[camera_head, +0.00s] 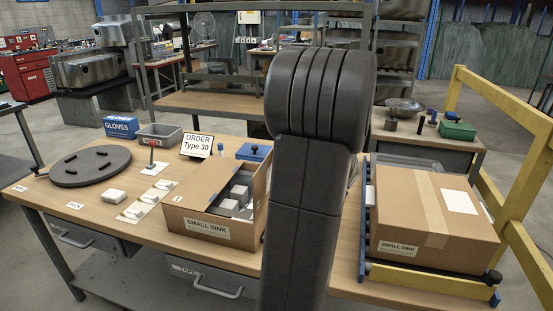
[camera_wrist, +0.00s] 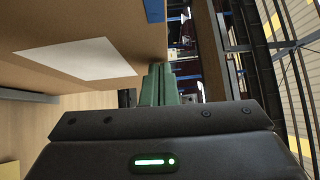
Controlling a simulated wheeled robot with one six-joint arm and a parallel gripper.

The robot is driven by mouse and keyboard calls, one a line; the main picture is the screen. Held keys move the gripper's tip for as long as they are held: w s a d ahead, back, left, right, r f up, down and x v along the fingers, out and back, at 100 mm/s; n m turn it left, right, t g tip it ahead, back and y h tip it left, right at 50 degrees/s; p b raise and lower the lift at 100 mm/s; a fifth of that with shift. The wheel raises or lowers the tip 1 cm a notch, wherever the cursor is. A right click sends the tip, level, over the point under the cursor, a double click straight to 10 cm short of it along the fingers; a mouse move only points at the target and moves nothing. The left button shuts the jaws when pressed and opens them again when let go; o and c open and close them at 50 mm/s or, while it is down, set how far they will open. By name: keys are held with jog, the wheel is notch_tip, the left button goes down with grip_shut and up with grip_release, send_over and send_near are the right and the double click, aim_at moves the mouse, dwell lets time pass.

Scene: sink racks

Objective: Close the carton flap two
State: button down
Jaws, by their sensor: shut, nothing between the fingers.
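In the head view an open brown carton (camera_head: 205,231) labelled SMALL SINK stands on the workbench, left of my arm. Grey and white items (camera_head: 236,198) show inside it. In the head view my arm hides the gripper.
A closed SMALL SINK carton (camera_head: 415,215) sits on a rack right of my arm, beside a yellow rail (camera_head: 500,110). Left on the bench (camera_head: 130,235) are a dark turntable (camera_head: 90,165), a grey bin (camera_head: 159,135), an order sign (camera_head: 197,145) and small white parts.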

jog(key=w+a+n+g+h+p, duration=0.3)
jog(key=a+n+g+h+p, duration=0.15)
jog(key=a, duration=0.45)
jog(key=w+a+f+n+g+h+p, duration=0.1)
jog(key=w+a+f+n+h+p, duration=0.1)
jog(key=a+f+p, duration=0.5)
jog(key=shift+w+f+g+p, duration=0.15)
jog(key=shift+f+g+p, duration=0.2)
jog(key=shift+f+p, duration=0.75)
jog(key=shift+n+h, duration=0.25)
jog(key=shift+d, duration=0.1)
jog(key=shift+s+d+f+b, duration=0.2)
jog(key=shift+d+f+b, duration=0.1)
jog(key=shift+d+b, duration=0.45)
